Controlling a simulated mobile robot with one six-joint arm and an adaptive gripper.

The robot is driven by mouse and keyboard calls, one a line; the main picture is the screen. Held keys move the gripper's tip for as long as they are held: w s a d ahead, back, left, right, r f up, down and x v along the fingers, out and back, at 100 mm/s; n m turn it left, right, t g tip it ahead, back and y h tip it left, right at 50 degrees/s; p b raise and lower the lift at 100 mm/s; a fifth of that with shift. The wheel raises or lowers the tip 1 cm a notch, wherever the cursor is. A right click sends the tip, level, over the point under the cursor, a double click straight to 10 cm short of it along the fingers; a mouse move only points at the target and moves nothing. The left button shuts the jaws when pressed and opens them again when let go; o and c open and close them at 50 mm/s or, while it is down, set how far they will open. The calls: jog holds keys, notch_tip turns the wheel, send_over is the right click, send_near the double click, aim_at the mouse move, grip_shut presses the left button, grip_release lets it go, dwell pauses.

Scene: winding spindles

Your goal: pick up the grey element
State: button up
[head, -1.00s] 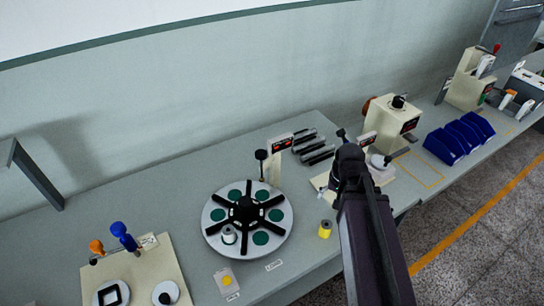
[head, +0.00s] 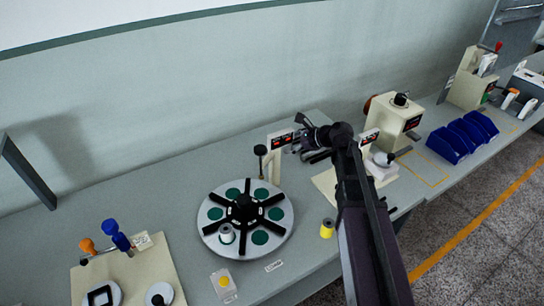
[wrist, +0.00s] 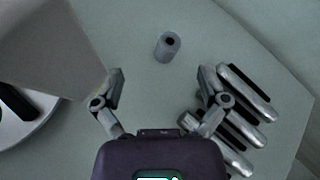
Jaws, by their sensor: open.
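The grey element, a small grey cylinder (wrist: 168,46) with a dark hole in its end, shows on the bench in the wrist view, near the top middle. My gripper (wrist: 161,76) is open and empty, its two fingers spread wide. The grey cylinder appears beyond the fingertips and roughly between them, with a gap. In the head view my gripper (head: 304,128) is over the back of the bench, behind the round turntable (head: 212,243). I cannot make out the grey cylinder in the head view.
Several grey rods (wrist: 247,82) lie beside my right finger in the wrist view. A pale post (head: 277,170) stands at the left, by the turntable. Bench around the cylinder is clear.

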jog(key=w+m, duration=0.1)
jog(key=w+r+m+y, duration=0.1)
jog(key=a+m+t, duration=0.1)
jog(key=shift+w+r+m+y, duration=0.3)
jog(key=shift+w+r, duration=0.05)
jog(key=shift+w, duration=0.05)
jog(key=shift+f+b, duration=0.2)
jog(key=shift+b, duration=0.15)
notch_tip(320, 180, down, 8)
jog(key=b, duration=0.8)
jog(key=shift+r, duration=0.1)
jog(key=shift+w+a+f, duration=0.2)
jog(key=shift+w+a, duration=0.05)
jog(key=shift+a, duration=0.3)
jog(key=shift+a, duration=0.1)
jog(key=shift+b+x, duration=1.3)
jog(key=shift+x, duration=1.75)
jog(key=c, duration=1.3)
